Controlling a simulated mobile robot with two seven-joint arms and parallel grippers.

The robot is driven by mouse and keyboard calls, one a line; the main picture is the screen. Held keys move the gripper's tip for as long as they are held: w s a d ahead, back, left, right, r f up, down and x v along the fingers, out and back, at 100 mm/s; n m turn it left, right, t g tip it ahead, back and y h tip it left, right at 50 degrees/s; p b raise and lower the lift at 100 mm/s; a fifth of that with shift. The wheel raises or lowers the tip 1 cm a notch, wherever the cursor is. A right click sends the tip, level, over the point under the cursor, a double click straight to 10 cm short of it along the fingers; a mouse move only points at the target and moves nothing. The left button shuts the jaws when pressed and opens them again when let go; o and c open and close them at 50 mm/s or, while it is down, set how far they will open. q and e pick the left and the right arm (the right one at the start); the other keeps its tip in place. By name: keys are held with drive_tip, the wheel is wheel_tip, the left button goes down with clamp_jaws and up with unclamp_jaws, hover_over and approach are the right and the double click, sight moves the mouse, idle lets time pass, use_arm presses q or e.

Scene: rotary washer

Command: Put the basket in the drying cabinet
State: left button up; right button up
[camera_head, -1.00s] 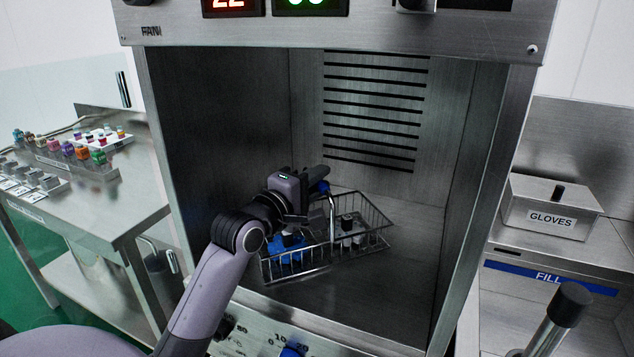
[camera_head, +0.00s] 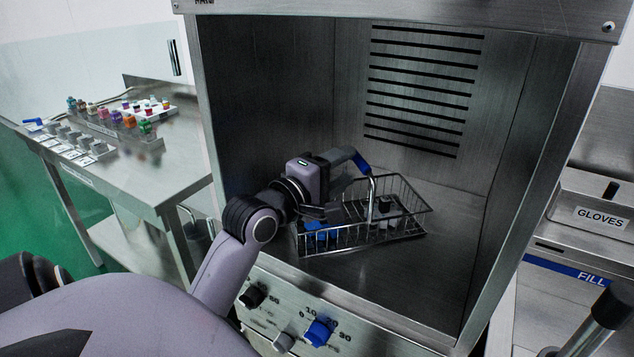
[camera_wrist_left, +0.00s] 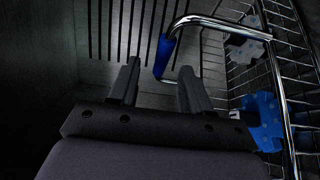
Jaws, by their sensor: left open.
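The wire basket (camera_head: 408,222) rests on the floor of the steel drying cabinet (camera_head: 285,100), inside its open front and turned at an angle. It holds a blue item (camera_head: 318,231) and a pale item with a dark top (camera_head: 385,207). Its metal handle stands up and has a blue grip (camera_head: 362,163). My left gripper (camera_head: 346,168) is inside the cabinet over the basket's left side. In the left wrist view its fingers (camera_wrist_left: 160,68) are apart, with the blue grip (camera_wrist_left: 164,57) near the tips; contact cannot be told. My right gripper is out of view.
Slotted vents (camera_head: 420,95) line the cabinet's back wall. Knobs, one of them blue (camera_head: 319,331), sit below the opening. A side table (camera_head: 150,170) with racks of coloured vials stands left. A gloves box (camera_head: 595,215) is at right. Cabinet floor right of the basket is bare.

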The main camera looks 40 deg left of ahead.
use_arm(q)
drive_tip(key=s, duration=0.7)
idle(0.6)
